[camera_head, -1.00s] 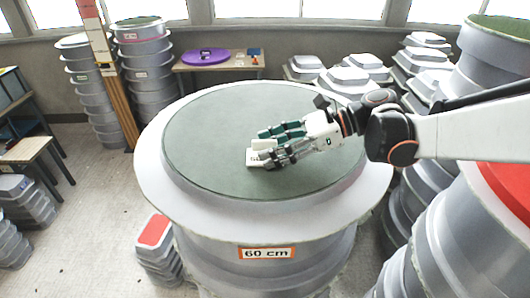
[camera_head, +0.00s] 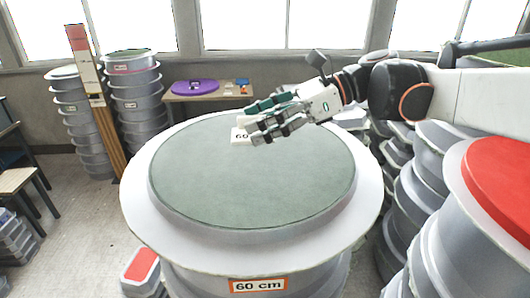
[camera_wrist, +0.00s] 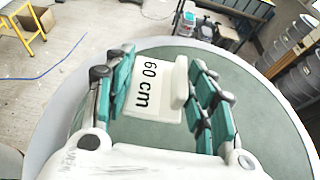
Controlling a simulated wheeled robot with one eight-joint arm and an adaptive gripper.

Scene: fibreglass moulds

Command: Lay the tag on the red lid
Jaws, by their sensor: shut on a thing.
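The tag (camera_head: 240,135) is a small white block marked "60 cm"; its lettering is clear in the wrist view (camera_wrist: 150,90). My gripper (camera_head: 256,118) is shut on it, and the tag sits between the green-padded fingers (camera_wrist: 165,68). The fingers hide part of the tag in the head view. The gripper holds it above the far part of the big round mould with a grey-green top (camera_head: 250,190). A large red lid (camera_head: 505,175) tops a grey mould at the right edge, cut off by the frame. A smaller red top (camera_head: 140,266) is low at the left.
The big mould carries a "60 cm" label (camera_head: 258,285) on its front. Stacked grey moulds (camera_head: 408,190) fill the space between it and the red lid. A table with a purple lid (camera_head: 195,87) stands behind.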

